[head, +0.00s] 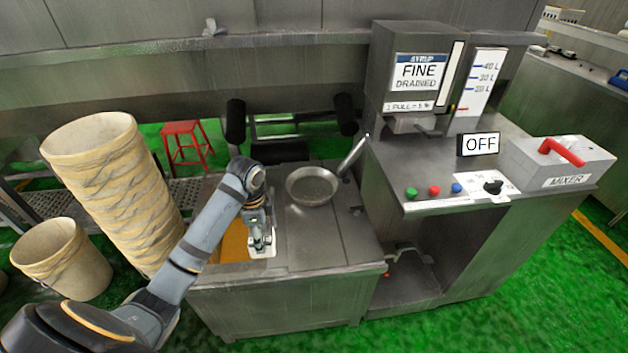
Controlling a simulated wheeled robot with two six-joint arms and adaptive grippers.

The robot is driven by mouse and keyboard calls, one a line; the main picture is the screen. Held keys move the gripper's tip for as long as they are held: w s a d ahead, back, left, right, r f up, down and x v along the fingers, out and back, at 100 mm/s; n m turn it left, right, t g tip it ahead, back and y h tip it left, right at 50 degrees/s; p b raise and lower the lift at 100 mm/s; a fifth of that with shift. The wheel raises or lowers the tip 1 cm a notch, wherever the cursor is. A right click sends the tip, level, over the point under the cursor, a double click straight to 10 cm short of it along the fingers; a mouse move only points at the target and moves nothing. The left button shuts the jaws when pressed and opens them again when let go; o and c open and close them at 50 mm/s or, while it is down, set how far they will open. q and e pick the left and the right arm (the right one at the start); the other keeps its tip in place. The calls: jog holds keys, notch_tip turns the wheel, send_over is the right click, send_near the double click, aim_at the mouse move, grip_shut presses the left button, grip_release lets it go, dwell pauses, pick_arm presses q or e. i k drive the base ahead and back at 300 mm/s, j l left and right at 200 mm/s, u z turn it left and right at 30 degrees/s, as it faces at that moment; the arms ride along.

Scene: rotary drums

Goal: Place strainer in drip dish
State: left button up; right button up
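A round, shallow metal pan-like vessel (312,187) with a long handle rests on the steel counter (330,240); it looks like the strainer. Its handle slants up to the right. I cannot tell whether a separate drip dish lies under it. My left gripper (262,240) points down at the counter, left of and nearer than the vessel, and apart from it. A small pale piece shows around its fingertips, over an orange-brown patch (234,243). I cannot make out whether the fingers hold this piece. My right gripper is not in view.
A syrup machine (415,80) stands right of the vessel, with an OFF sign (478,145), buttons and a mixer box (558,165). A tall stack of pale buckets (115,190) and a single bucket (62,260) stand left. A red stool (187,145) is behind.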

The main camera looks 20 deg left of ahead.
aim_at(313, 195)
jog(key=i, duration=0.9)
